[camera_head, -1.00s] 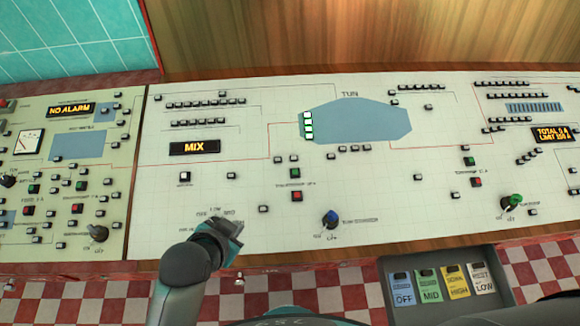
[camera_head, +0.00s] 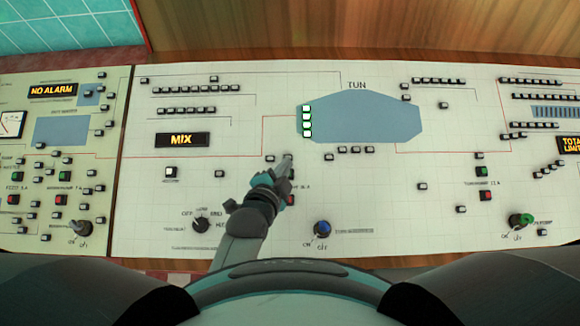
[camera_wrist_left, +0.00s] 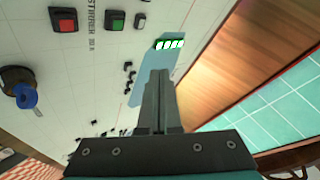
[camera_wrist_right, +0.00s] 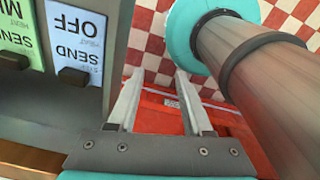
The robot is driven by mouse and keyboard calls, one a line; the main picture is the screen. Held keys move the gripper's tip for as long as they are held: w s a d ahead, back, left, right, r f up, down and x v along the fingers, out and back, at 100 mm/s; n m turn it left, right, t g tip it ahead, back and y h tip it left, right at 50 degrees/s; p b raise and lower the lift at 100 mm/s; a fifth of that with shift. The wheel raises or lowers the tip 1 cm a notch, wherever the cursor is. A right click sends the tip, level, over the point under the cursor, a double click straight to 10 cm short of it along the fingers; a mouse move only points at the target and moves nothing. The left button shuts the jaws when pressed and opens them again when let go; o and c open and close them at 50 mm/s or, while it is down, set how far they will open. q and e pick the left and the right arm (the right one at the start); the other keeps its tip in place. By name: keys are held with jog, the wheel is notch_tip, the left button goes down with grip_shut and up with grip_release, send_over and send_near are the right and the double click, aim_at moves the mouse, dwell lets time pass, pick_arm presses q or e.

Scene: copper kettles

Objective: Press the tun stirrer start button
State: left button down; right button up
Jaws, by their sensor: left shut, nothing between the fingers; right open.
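The tun stirrer's green start button (camera_wrist_left: 115,20) sits between a red button (camera_wrist_left: 62,19) and a small white button (camera_wrist_left: 140,20) in the left wrist view, beside a stirrer label. In the head view the green button is hidden behind my left gripper (camera_head: 286,160), and the red button (camera_head: 291,201) is partly covered. My left gripper is shut and empty, pointing over the panel just below the blue tun shape. In the left wrist view its tips (camera_wrist_left: 158,75) show apart from the green button; their height is unclear. My right gripper (camera_wrist_right: 157,82) is open and empty, away from the panel.
The control panel (camera_head: 240,110) carries many small buttons, a MIX display (camera_head: 182,140), a blue knob (camera_head: 322,228), a black selector knob (camera_head: 201,221) and a green knob (camera_head: 520,220). Labelled cards, including a blue OFF card (camera_wrist_right: 75,45), show near my right gripper.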

pick_arm(q)
jog(key=f+b, duration=0.2)
jog(key=w+f+b, duration=0.1)
jog(key=f+b, duration=0.4)
jog(key=b, duration=0.1)
jog(key=shift+w+f, duration=0.3)
jog(key=shift+f, duration=0.1)
jog(key=shift+w+f+b, duration=0.1)
jog(key=shift+f+b, duration=0.3)
pick_arm(e)
notch_tip(320, 180, down, 9)
jog(key=w, duration=0.1)
jog(key=shift+a, duration=0.2)
jog(key=shift+r, duration=0.1)
pick_arm(q)
jog(key=shift+f, duration=0.15)
dwell(0.8)
jog(key=shift+w+f, duration=0.1)
jog(key=shift+f, duration=0.2)
